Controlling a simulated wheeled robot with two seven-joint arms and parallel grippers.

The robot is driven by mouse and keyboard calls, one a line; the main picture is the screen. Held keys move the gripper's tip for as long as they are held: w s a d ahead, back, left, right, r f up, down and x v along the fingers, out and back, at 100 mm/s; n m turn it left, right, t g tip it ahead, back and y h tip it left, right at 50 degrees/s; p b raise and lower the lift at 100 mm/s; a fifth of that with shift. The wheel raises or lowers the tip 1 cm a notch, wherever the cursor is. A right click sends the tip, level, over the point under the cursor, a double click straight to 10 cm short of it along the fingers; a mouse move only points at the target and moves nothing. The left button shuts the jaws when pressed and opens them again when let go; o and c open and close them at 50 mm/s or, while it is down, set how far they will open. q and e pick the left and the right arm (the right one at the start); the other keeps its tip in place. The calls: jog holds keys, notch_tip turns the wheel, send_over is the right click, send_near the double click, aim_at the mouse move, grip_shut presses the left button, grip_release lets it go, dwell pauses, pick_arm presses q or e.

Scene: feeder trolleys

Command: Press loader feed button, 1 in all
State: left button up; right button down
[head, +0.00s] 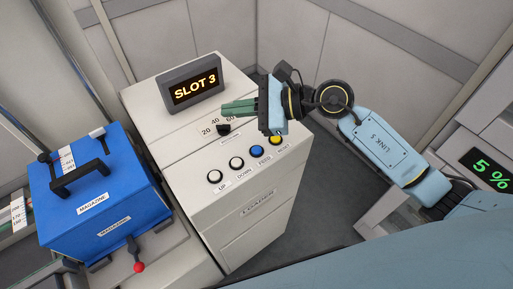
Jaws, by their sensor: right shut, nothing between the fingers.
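The loader (258,213) is a pale cabinet in the middle of the head view. Its sloped panel bears a row of buttons: UP (215,177) and DOWN (236,163) are white, FEED (257,151) is blue, and RESET (276,140) is yellow. A display (193,87) on top reads "SLOT 3". My right gripper (226,108) comes in from the right and is shut and empty. Its fingers point left above the panel, behind the button row and near the dial (223,129). The gripper appears apart from the FEED button. My left gripper is not in view.
A blue magazine (105,210) with a black handle stands at the left of the loader. A red-knobbed lever (138,266) sticks out at its front. A display (491,168) reading "5 %" is at the right. Grey wall panels stand behind, with open floor right of the loader.

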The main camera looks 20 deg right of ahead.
aim_at(261, 150)
jog(key=w+d+f+n+g+h, duration=0.1)
jog(key=d+f+n+h, duration=0.2)
jog(key=d+f+h, duration=0.2)
jog(key=shift+w+d+f+n+g+h, duration=0.3)
jog(key=shift+w+d+f+n, duration=0.15)
jog(key=shift+d, duration=0.25)
notch_tip(261, 150, down, 8)
jog(key=b, duration=0.5)
jog(key=shift+f+b, duration=0.1)
jog(key=shift+b, duration=0.2)
jog(key=shift+f, duration=0.3)
jog(key=shift+b, duration=0.3)
dwell(0.7)
jog(key=shift+f+b, duration=0.4)
jog(key=shift+b, duration=0.2)
